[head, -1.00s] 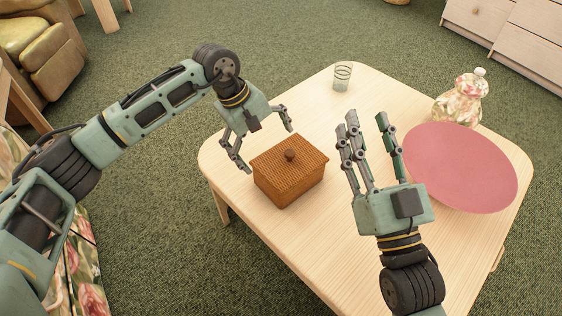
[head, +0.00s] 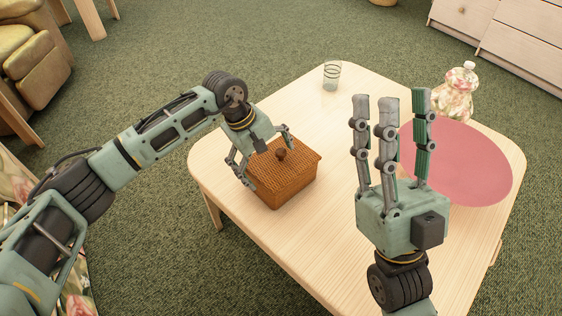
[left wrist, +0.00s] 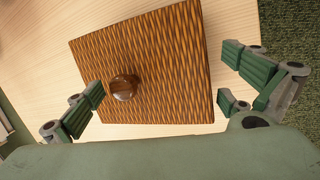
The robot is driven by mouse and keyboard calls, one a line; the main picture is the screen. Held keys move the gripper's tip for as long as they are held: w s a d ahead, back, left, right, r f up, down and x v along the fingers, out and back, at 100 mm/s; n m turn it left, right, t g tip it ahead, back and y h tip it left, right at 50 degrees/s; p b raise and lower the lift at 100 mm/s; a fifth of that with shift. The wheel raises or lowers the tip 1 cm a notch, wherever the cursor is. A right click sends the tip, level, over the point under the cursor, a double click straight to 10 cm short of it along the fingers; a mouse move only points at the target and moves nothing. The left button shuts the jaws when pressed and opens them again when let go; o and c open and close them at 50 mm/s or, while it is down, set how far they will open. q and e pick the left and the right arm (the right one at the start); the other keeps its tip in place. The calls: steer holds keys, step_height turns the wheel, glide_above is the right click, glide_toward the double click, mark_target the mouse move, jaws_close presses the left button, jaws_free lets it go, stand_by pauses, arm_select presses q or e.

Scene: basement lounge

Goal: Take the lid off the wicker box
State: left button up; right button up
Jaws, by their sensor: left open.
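The wicker box (head: 287,186) stands on the light wooden table with its woven lid (head: 300,160) on top. A round brown knob (head: 281,154) sits in the middle of the lid. In the left wrist view the lid (left wrist: 165,60) and its knob (left wrist: 124,87) lie between the finger pads. My left gripper (head: 268,158) is open above the near left part of the lid, with fingers on either side and the knob not gripped. It also shows in the left wrist view (left wrist: 165,98). My right gripper (head: 392,105) points up over the table, fingers spread and empty.
The table's front and left-back areas are clear.

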arm_select(q)
steer(key=shift+c, duration=0.3)
steer(key=c, duration=0.9)
steer(key=shift+c, duration=0.2)
steer(key=shift+r, duration=0.15)
